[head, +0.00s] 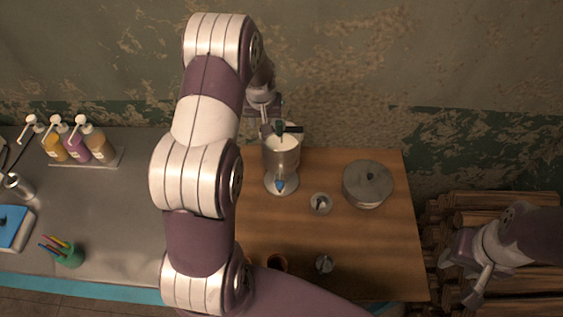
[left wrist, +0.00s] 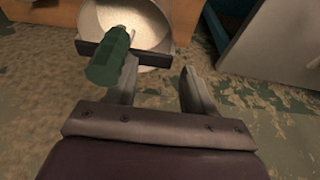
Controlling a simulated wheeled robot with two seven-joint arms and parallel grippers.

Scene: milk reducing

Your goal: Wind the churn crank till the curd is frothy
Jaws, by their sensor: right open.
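The metal churn (head: 283,160) stands near the back of the wooden table, with white curd (head: 284,143) inside. Its dark crank bar (head: 293,129) lies across the top with a green handle (head: 280,127). In the left wrist view, the green handle (left wrist: 107,58) and crank bar (left wrist: 155,58) are over the pale curd (left wrist: 148,22). My left gripper (left wrist: 159,70) is open beside the handle; the handle overlaps one finger, and I cannot tell whether they touch. My right gripper (head: 467,281) is open and empty at the right, over stacked logs. I cannot judge froth.
A round lidded metal pot (head: 367,184) and a small metal cup (head: 320,203) stand right of the churn. A brown cup (head: 277,262) and a small metal piece (head: 324,264) are near the front. Pump bottles (head: 75,143) stand at left.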

